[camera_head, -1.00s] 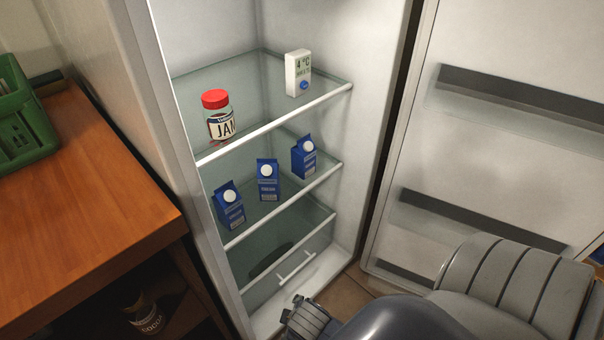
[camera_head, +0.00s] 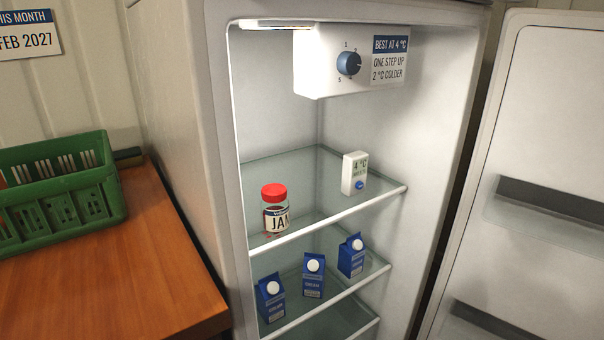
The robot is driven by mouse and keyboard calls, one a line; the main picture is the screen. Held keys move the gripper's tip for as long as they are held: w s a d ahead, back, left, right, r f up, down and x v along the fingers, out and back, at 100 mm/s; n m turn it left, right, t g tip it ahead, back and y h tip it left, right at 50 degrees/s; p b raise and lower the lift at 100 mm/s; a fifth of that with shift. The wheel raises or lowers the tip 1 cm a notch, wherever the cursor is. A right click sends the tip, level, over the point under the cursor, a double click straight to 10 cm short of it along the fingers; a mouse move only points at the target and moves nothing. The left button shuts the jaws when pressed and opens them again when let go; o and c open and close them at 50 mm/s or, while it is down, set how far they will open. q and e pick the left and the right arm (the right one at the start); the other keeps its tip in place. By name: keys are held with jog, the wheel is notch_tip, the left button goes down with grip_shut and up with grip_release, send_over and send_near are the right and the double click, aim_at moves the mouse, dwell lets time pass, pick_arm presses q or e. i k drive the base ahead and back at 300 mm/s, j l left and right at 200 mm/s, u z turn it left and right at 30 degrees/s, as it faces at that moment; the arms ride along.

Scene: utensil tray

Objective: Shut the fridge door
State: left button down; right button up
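The fridge (camera_head: 186,130) stands in the middle of the head view with its inside lit and showing. Its door (camera_head: 535,120) is swung wide open to the right, with dark-edged shelves on its inner face. Inside, a jam jar with a red lid (camera_head: 275,208) and a white thermometer reading 4 °C (camera_head: 354,173) stand on the upper glass shelf. Three blue cream cartons (camera_head: 313,275) stand on the shelf below. A thermostat box with a dial (camera_head: 325,62) is at the top. Neither of my grippers shows in the view now.
A wooden counter (camera_head: 150,265) is to the left of the fridge, with a green basket (camera_head: 95,205) on it. A sign reading FEB 2027 (camera_head: 28,40) hangs on the wall at upper left. The floor is out of view.

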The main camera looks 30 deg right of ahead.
aim_at(523, 259)
jog(key=k+l+z, duration=0.1)
jog(key=z, duration=0.35)
jog(key=l+z, duration=0.2)
jog(key=z, duration=0.3)
jog(key=k, duration=0.05)
